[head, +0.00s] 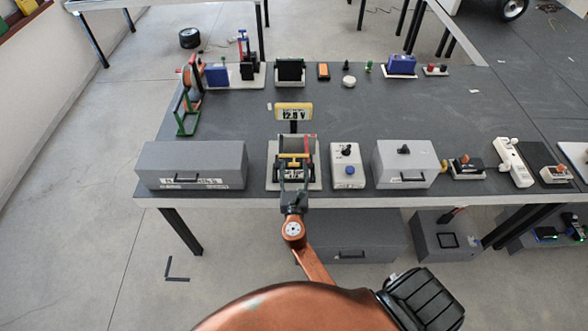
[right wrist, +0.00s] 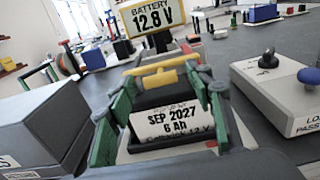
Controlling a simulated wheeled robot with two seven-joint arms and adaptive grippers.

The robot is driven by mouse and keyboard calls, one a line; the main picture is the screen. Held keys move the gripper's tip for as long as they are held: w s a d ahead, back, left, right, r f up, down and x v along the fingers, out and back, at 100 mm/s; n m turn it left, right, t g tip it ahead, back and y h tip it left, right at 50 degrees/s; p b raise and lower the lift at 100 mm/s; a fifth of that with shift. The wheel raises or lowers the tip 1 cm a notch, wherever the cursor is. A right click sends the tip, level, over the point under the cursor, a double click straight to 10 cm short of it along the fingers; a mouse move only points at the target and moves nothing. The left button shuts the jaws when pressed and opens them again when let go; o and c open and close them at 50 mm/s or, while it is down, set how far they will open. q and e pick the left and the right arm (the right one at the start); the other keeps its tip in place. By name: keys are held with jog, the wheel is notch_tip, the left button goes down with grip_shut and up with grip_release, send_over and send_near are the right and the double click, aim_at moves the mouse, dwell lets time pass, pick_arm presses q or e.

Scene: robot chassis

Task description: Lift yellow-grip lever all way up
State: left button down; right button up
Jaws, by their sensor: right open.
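The yellow-grip lever (head: 293,156) is a short horizontal yellow bar on a battery stand (head: 272,182) at the front edge of the table. In the right wrist view the yellow grip (right wrist: 153,77) lies low, just above the labelled face of a battery (right wrist: 172,122). My right gripper (head: 294,174) reaches up from the front of the table. Its fingers are open, one on each side, with the tips near the grip (right wrist: 165,88). I cannot tell whether they touch it. My left gripper is out of view.
A yellow display (head: 293,111) reading 12.8 V stands behind the lever. A grey box (head: 195,160) is at its left. A white panel with a blue button (head: 347,180) and another grey box (head: 405,163) are at its right. The table middle is mostly clear.

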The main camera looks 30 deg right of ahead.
grip_shut()
dwell(0.6)
